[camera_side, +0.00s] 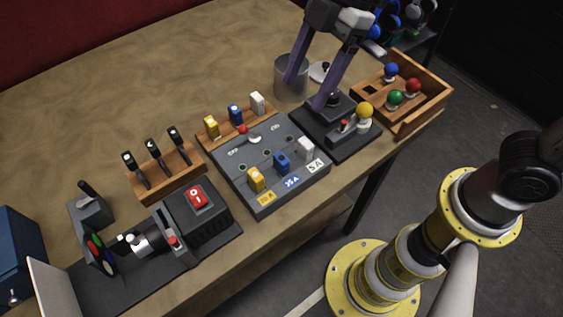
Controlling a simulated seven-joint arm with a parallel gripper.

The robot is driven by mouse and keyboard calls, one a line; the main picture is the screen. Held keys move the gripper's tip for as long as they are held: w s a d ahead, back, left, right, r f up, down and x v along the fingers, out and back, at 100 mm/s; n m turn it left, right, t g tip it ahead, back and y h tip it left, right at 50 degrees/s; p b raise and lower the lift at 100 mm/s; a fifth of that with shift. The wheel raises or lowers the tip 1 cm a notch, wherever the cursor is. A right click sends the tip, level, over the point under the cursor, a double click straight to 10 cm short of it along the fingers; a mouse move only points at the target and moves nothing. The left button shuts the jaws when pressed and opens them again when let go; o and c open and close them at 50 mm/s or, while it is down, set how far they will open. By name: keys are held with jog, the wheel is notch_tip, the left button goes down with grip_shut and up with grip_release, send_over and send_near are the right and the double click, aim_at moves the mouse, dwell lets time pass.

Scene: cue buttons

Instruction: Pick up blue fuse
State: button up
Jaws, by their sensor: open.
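A blue fuse (235,114) stands in a wooden rack (222,131) between a yellow fuse (211,127) and a white fuse (257,103). A second blue fuse (282,162) sits on the dark fuse panel (240,167), by a blue label, between another yellow fuse (256,179) and another white one (306,149). My gripper (304,92) is open and empty, with long purple fingers pointing down. It is to the right of the rack, apart from both blue fuses. One finger overlaps a metal can; the other overlaps the black base beside it.
The metal can (290,86) and the black base (343,145) with a yellow ball knob (365,110) are near my fingers. A wooden box (433,100) with coloured balls is at the right. Black-handled tools in a wooden holder (183,184) and a machine (197,211) are at the left.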

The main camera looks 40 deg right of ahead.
aim_at(282, 158)
jog(key=x, duration=0.6)
jog(key=s+x, duration=0.1)
jog(key=x, duration=0.2)
jog(key=shift+s+a+f, duration=0.1)
jog(key=shift+a+f, duration=0.15)
jog(key=shift+a, duration=0.05)
jog(key=shift+s+x, duration=0.15)
jog(key=shift+x, duration=1.2)
jog(key=shift+s+x, duration=0.2)
jog(key=shift+x, duration=1.15)
jog(key=shift+d+f, duration=0.1)
grip_shut()
